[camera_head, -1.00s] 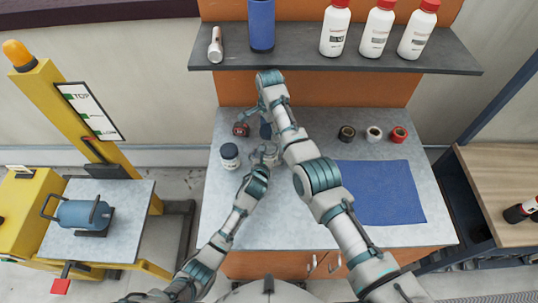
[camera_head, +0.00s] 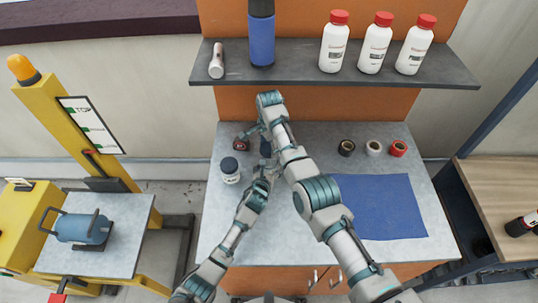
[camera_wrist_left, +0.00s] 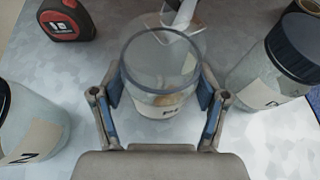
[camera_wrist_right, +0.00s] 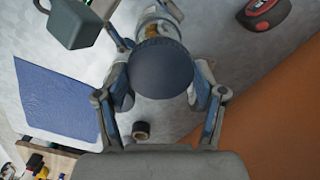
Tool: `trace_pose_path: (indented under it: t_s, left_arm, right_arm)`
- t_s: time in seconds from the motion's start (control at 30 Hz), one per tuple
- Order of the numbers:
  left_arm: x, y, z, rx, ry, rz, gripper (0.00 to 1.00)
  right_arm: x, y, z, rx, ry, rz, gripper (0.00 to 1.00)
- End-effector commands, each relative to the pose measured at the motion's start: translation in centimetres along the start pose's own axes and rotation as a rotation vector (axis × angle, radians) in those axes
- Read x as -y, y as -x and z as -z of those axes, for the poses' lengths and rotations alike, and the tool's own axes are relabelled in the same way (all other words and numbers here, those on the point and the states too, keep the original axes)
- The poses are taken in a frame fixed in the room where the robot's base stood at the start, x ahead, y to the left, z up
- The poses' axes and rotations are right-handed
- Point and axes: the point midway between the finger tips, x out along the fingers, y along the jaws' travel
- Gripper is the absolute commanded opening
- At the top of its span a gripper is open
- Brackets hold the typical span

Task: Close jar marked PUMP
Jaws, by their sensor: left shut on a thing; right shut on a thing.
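A clear glass jar (camera_wrist_left: 160,75) with a pale label is between the fingers of my left gripper (camera_wrist_left: 160,105), which is shut on it. Its top looks open in the left wrist view, and its label is too small to read. My right gripper (camera_wrist_right: 160,85) is shut on a round dark lid (camera_wrist_right: 160,70). In the right wrist view the lid overlaps part of a glass jar (camera_wrist_right: 158,22) beyond it; I cannot tell whether they touch. In the head view my left gripper (camera_head: 265,172) is just below my right gripper (camera_head: 266,135).
A jar with a dark lid (camera_head: 230,170) stands left of my grippers; another dark-lidded jar (camera_wrist_left: 275,65) stands right of the held one. A red-black tape measure (camera_wrist_left: 68,18) lies behind. Tape rolls (camera_head: 373,148) and a blue mat (camera_head: 380,205) are at right. A shelf (camera_head: 300,75) overhangs the back.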

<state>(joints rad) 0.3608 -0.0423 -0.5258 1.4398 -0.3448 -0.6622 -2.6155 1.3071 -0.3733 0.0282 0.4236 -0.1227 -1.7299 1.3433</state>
Motion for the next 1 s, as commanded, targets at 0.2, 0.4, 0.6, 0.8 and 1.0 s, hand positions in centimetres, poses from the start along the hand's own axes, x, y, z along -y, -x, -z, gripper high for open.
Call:
trace_pose_path:
  t_s: [0.2,0.4,0.6,0.8,1.0]
  left_arm:
    - [-0.1,0.0,0.1,-0.002,0.0,-0.001,0.11]
    - [-0.1,0.0,0.1,-0.003,0.0,-0.002,0.11]
    - [-0.1,0.0,0.1,-0.003,0.0,-0.002,0.11]
    - [-0.1,0.0,0.2,-0.003,0.0,-0.002,0.11]
    - [-0.1,0.0,0.2,-0.004,0.0,-0.002,0.11]
  right_arm:
    - [-0.2,-3.0,-0.1,0.001,0.0,-0.004,0.59]
    - [-0.2,-3.1,-0.1,0.0,0.0,-0.002,0.59]
    - [-0.1,-3.0,-0.1,0.0,0.0,-0.002,0.59]
    - [-0.1,-3.4,0.0,0.0,0.0,-0.002,0.59]
    - [-0.1,-4.5,0.0,0.0,-0.002,-0.004,0.59]
